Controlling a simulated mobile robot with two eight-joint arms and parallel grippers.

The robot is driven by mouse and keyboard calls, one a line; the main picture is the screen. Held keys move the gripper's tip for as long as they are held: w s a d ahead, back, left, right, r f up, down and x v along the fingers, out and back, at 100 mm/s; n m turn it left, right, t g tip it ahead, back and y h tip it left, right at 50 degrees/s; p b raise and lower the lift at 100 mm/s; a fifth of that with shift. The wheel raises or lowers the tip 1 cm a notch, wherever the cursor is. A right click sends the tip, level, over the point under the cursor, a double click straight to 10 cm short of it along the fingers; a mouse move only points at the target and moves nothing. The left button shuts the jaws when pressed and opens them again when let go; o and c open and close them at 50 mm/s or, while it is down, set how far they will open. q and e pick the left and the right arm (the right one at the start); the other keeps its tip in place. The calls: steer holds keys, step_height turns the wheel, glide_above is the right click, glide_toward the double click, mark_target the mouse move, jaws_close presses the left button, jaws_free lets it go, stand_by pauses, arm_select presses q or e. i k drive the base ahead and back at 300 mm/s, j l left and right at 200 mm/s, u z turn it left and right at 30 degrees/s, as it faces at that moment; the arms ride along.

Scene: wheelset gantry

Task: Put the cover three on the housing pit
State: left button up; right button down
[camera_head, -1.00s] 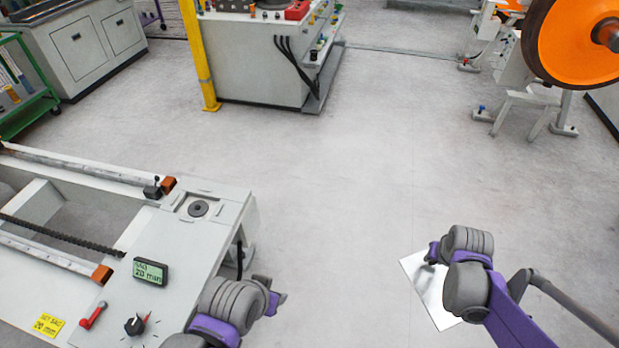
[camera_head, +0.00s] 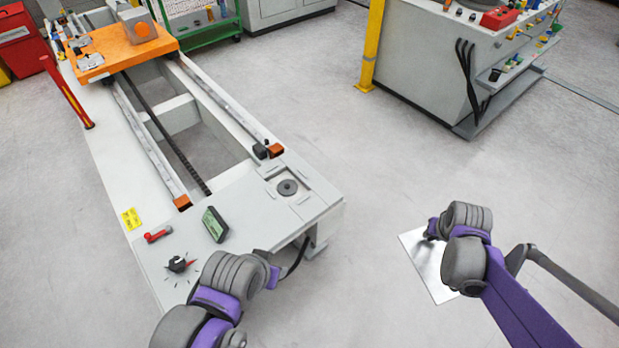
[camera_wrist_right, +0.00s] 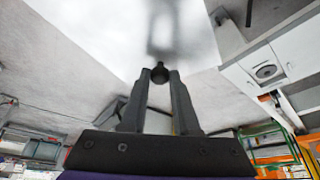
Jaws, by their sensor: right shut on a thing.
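The cover, a flat pale metallic plate (camera_head: 430,278), hangs below my right wrist in the head view, clear of the bench and to its right. In the right wrist view my right gripper (camera_wrist_right: 160,76) is shut on a small dark knob of the plate (camera_wrist_right: 95,28), which fills the top of that view. The housing pit (camera_head: 288,187) looks like a square recess with a dark ring at the near right corner of the gantry bench. It also shows in the right wrist view (camera_wrist_right: 265,70). My left arm is over the bench's near edge; its jaws are hidden.
The long light-grey gantry bench (camera_head: 250,225) carries rails, an orange carriage (camera_head: 120,50), a small green display (camera_head: 215,224), a red lever and a black knob. A grey machine cabinet (camera_head: 420,70) and yellow post (camera_head: 372,45) stand behind. Open floor lies between bench and plate.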

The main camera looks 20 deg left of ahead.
mark_target(288, 184)
steer(key=i+l+u, duration=0.1)
steer(key=u, duration=0.3)
steer(key=i+l+u, duration=0.15)
steer(key=u, duration=0.3)
steer(key=i+l+u, duration=0.15)
steer(key=u, duration=0.25)
steer(key=i+l+u, duration=0.15)
steer(key=u, duration=0.25)
steer(key=i+l+u, duration=0.1)
steer(key=u, duration=0.3)
steer(key=i+l+u, duration=0.1)
steer(key=l+u, duration=0.5)
steer(key=u, duration=0.2)
